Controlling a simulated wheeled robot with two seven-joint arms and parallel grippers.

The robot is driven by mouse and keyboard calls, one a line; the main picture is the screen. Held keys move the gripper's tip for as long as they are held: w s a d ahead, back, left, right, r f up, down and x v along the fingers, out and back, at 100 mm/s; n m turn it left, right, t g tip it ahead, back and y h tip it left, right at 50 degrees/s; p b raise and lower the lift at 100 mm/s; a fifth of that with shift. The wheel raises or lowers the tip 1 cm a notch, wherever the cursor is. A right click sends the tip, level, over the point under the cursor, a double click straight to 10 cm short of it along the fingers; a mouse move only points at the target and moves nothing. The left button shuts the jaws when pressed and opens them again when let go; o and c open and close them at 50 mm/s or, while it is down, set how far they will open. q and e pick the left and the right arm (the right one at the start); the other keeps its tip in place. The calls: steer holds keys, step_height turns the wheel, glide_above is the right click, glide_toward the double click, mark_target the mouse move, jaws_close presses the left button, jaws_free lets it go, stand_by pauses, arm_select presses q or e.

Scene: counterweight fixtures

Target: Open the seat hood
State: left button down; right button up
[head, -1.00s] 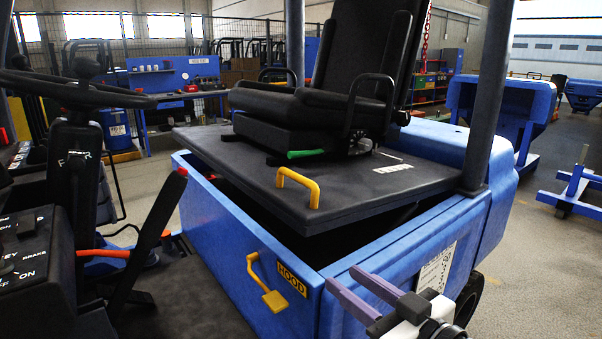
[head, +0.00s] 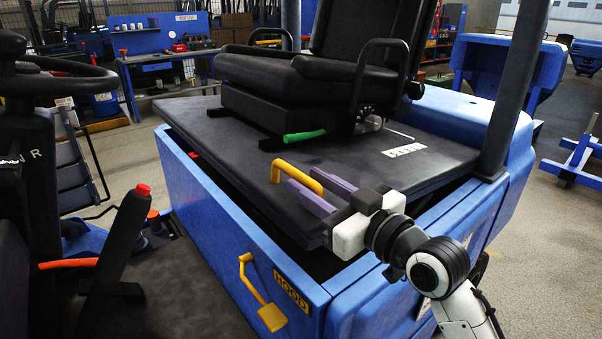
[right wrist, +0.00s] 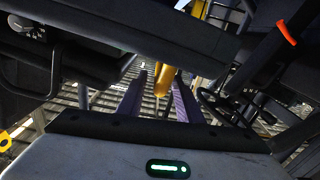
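The seat hood (head: 235,143) is a dark grey panel carrying the black seat (head: 290,85). Its front edge stands a little above the blue body (head: 205,205), with a dark gap between. A yellow handle (head: 284,168) is on the hood's front part. My right gripper (head: 304,181) is at this handle, its two purple fingers apart. In the right wrist view, the yellow handle (right wrist: 164,80) shows between the fingers of the right gripper (right wrist: 158,88); I see no firm contact. A yellow latch lever (head: 262,300) is on the blue front beside the HOOD label (head: 291,291). My left gripper is out of view.
A dark roof post (head: 512,85) rises at the hood's right rear. The steering wheel (head: 60,80) and a black lever with a red button (head: 125,230) stand at left. A green lever (head: 305,136) is by the seat base. Open floor lies to the right.

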mark_target(302, 176)
steer(key=x, duration=0.3)
steer(key=shift+s+r, duration=0.1)
jaws_close()
steer(key=shift+w+r, duration=0.1)
steer(key=shift+w, duration=0.1)
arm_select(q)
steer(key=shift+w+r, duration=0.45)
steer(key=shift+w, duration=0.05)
arm_select(e)
steer(key=w+d+r+m, duration=0.2)
steer(key=w+d+r, duration=0.1)
steer(key=r, duration=0.7)
steer(key=w+d+r+m, duration=0.1)
steer(key=d+r, duration=0.4)
steer(key=r, duration=0.6)
steer(key=w+d+r+m, duration=0.2)
steer(key=w+d+r, duration=0.2)
steer(key=r, duration=0.6)
steer(key=shift+w+d+r+m, duration=0.3)
steer(key=shift+w+d+r, duration=0.05)
steer(key=shift+d, duration=0.15)
